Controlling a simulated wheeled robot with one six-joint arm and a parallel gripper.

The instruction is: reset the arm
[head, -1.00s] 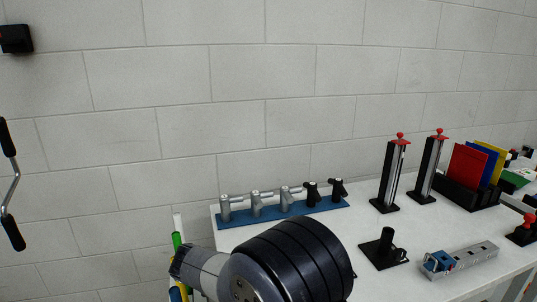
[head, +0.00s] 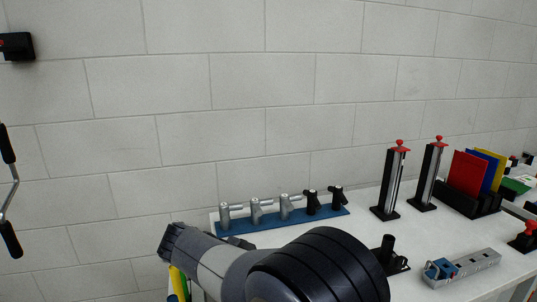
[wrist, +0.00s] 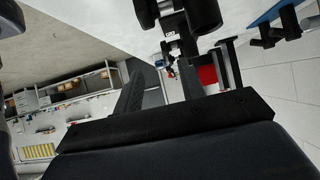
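In the head view my arm shows at the bottom centre, a dark ribbed joint with a grey link reaching to the left, in front of the white table (head: 420,225). My gripper is out of the head view.
A blue rack (head: 285,219) with several clamp-like fittings stands at the table's back left. Two upright red-topped posts (head: 392,180), a black stand (head: 390,256), a metal channel piece (head: 470,265) and coloured plates (head: 468,172) stand further right. A block wall rises behind.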

